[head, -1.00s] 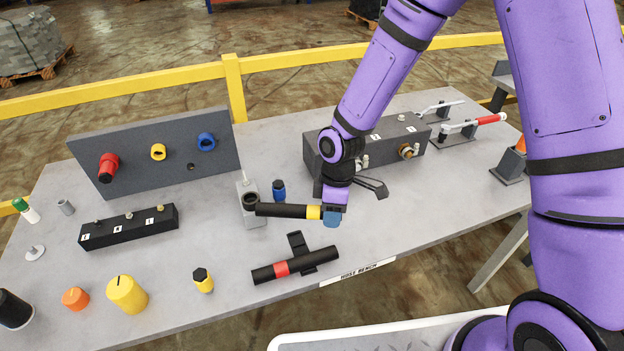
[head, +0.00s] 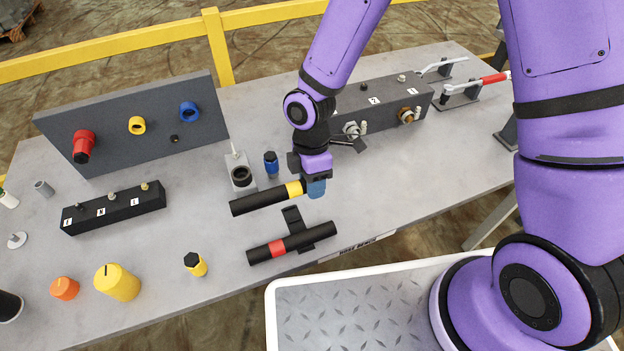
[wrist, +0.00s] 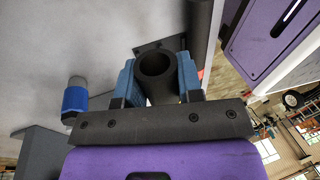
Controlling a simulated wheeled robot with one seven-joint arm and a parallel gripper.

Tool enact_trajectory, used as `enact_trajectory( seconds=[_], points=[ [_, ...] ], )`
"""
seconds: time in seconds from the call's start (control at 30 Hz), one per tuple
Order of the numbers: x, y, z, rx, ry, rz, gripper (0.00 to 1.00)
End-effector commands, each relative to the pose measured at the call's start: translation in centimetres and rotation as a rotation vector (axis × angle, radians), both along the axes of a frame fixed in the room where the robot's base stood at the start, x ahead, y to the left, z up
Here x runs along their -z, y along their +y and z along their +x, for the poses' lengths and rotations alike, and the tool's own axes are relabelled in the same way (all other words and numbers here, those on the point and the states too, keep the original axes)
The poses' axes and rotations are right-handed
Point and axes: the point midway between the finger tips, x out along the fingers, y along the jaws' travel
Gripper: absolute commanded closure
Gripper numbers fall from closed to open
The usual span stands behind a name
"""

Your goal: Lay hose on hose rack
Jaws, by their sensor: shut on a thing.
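My gripper (head: 316,188) is shut on the right end of a black hose (head: 259,200) with a yellow band. In the wrist view my gripper (wrist: 157,84) has its blue fingers on both sides of the hose's open round end (wrist: 157,64). The hose is held above the bench, roughly parallel to a second black hose (head: 315,234) with a red band. That second hose lies across the dark hose rack (head: 291,214), nearer the bench's front edge. The held hose is behind the red-banded one, apart from it. The rack is partly covered by the red-banded hose.
A grey socket block (head: 240,177) and a blue-capped plug (head: 271,163) stand just behind the held hose. A dark manifold block (head: 375,107) with fittings is behind my gripper. A yellow plug (head: 195,264) stands left of the rack. The bench front edge is close by.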

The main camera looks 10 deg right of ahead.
Motion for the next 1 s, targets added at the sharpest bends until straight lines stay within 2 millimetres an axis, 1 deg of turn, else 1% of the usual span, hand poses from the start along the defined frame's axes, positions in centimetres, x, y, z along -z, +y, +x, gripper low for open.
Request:
enact_trajectory(
  seconds=[1.0],
  points=[
    [6.9,0.0,0.0,0.001,0.001,0.000,0.94]
  ],
)
